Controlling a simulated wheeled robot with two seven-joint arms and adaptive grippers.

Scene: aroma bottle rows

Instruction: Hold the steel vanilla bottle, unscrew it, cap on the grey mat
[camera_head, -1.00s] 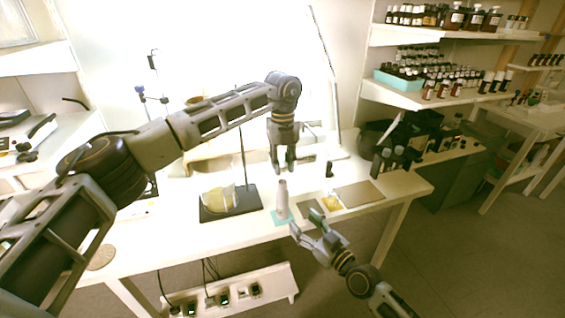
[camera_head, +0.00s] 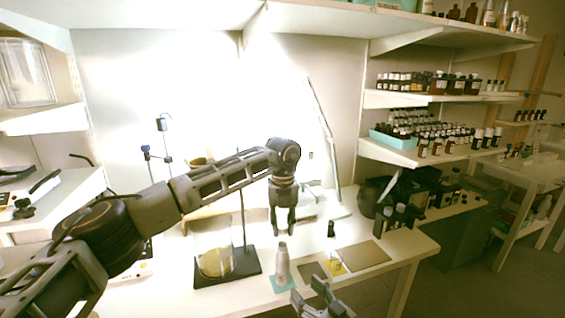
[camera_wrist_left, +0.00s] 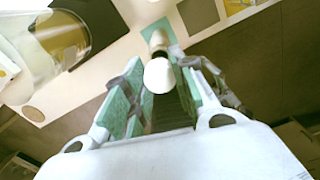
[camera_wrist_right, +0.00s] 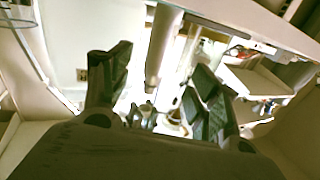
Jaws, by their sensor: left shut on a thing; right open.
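The steel bottle (camera_head: 282,266) stands upright on a teal mat (camera_head: 289,286); I cannot read a label. My left gripper (camera_head: 284,232) is directly above it, fingers down. In the left wrist view that gripper (camera_wrist_left: 158,88) is shut on a white round cap (camera_wrist_left: 159,75), with the bottle (camera_wrist_left: 158,40) beyond. The cap looks slightly apart from the bottle's neck. My right gripper (camera_head: 310,288) is open and empty, low in front of the table. The right wrist view shows the bottle (camera_wrist_right: 161,45) beyond its fingers. A small grey mat (camera_head: 313,271) lies right of the bottle.
A yellow item (camera_head: 337,268) and a larger grey-brown mat (camera_head: 364,256) lie farther right. A glass beaker (camera_head: 214,262) on a dark stand base (camera_head: 240,276) is left of the bottle.

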